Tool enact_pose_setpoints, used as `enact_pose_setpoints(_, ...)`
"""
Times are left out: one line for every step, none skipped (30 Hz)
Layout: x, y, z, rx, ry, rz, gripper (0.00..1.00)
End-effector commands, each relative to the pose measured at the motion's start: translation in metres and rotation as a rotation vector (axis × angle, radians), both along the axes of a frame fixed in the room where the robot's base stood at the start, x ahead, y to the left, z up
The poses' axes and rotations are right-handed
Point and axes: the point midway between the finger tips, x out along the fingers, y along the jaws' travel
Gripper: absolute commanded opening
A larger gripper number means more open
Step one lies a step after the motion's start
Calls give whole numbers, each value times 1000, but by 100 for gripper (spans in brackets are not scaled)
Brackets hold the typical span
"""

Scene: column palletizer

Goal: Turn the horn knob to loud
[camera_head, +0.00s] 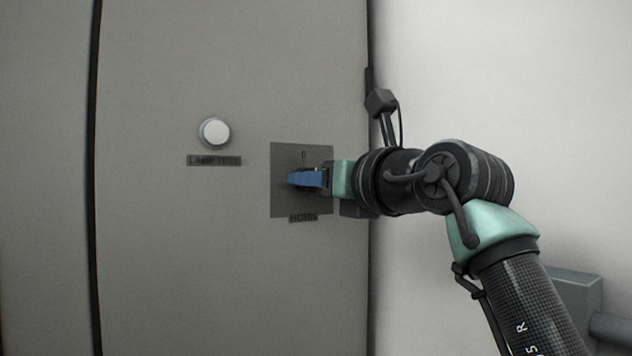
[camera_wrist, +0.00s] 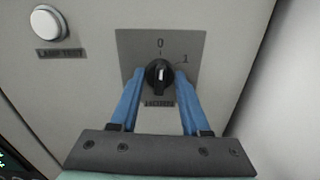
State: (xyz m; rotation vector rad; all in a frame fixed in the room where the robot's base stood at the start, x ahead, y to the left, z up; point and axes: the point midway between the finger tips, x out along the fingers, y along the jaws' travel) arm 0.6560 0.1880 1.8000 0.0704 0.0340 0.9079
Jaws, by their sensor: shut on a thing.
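The horn knob (camera_wrist: 159,88) is a black rotary knob on a square grey plate (camera_head: 284,205). In the wrist view the plate has a 0 mark above the knob and a 1 mark to its upper right. The white line on the knob points about straight up, near the 0. My gripper (camera_head: 292,179) has blue fingers and reaches in from the right. In the wrist view my gripper (camera_wrist: 157,77) has one finger on each side of the knob and is shut on it. In the head view the fingers hide the knob.
A round white button (camera_head: 215,132) with a LAMP TEST label (camera_head: 214,160) is on the cabinet door (camera_head: 160,260), left of the plate. The HORN label (camera_head: 303,218) is under the knob. A pale wall (camera_head: 570,90) is to the right. A grey box (camera_head: 577,292) stands at lower right.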

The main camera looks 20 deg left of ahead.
Motion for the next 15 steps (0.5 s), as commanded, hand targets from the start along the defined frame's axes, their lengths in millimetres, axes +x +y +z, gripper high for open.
enact_pose_setpoints(0, 0, -1, 14, 20, -1, 0)
enact_pose_setpoints(0, 0, -1, 25, 34, -1, 0)
enact_pose_setpoints(0, 0, -1, 42, 56, -1, 0)
enact_pose_setpoints(0, 0, -1, 56, 73, -1, 0)
enact_pose_setpoints(0, 0, -1, 70, 91, -1, 0)
enact_pose_setpoints(0, 0, -2, 91, 118, -1, 0)
enact_pose_setpoints(0, 0, -2, 107, 139, -2, 0)
enact_pose_setpoints(0, -1, -1, 124, 159, -2, 0)
enact_pose_setpoints(0, -1, -1, 148, 189, -2, 0)
enact_pose_setpoints(0, -1, -1, 165, 211, -1, 0)
enact_pose_setpoints(0, 0, -2, 182, 235, -2, 0)
enact_pose_setpoints(0, 0, -2, 206, 266, -2, 0)
enact_pose_setpoints(0, 0, -2, 223, 288, -2, 0)
enact_pose_setpoints(0, 0, -2, 241, 309, -1, 0)
enact_pose_setpoints(0, 0, -2, 265, 340, -1, 0)
